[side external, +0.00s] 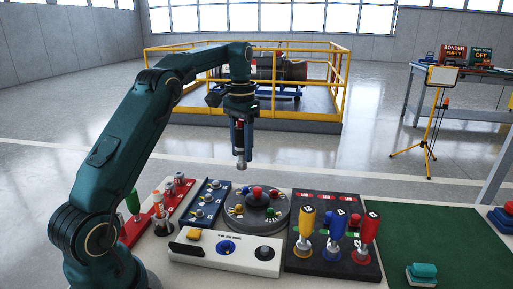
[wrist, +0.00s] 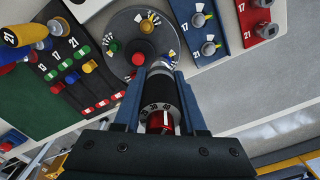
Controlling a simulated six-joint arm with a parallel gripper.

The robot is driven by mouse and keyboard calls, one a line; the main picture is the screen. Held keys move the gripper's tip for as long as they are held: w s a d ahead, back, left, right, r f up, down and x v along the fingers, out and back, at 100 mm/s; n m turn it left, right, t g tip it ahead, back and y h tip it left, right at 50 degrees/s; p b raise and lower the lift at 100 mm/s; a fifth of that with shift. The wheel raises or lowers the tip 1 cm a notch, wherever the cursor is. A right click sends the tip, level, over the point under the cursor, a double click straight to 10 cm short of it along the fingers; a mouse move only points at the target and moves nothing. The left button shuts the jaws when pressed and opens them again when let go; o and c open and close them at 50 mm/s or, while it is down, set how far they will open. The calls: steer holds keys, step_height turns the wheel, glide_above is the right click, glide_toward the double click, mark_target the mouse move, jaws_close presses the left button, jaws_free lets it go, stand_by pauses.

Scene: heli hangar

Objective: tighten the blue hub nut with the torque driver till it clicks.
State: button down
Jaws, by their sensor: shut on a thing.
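My gripper (side external: 241,145) is shut on a torque driver, a dark tool with a red ring and a silver socket tip (side external: 241,165). In the wrist view the fingers (wrist: 158,112) clasp its black numbered barrel (wrist: 157,95). The tool hangs about upright, tip down, above the round grey hub (side external: 259,222), apart from it in the side view. The hub bears a red centre knob (side external: 257,191), a yellow nut (side external: 238,208), a green nut (side external: 271,212) and a small blue nut (side external: 245,190).
A black rack (side external: 331,266) right of the hub holds yellow, blue and red handled tools. A blue socket strip (side external: 215,185) and a red strip (side external: 180,187) stand left. A white control box (side external: 205,257) lies in front. The green mat (side external: 410,225) is mostly clear.

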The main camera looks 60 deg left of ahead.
mark_target(246, 166)
steer(key=shift+n, duration=0.7)
steer(key=shift+w+a+f, duration=0.3)
steer(key=shift+w+f, duration=0.05)
steer(key=shift+f, duration=0.8)
steer(key=shift+w+a+f, duration=0.3)
steer(key=shift+w+f, duration=0.05)
steer(key=shift+f, duration=0.75)
steer(key=shift+w+a+f, duration=0.3)
steer(key=shift+w+f, duration=0.05)
steer(key=shift+f, duration=0.8)
steer(key=shift+f, duration=1.05)
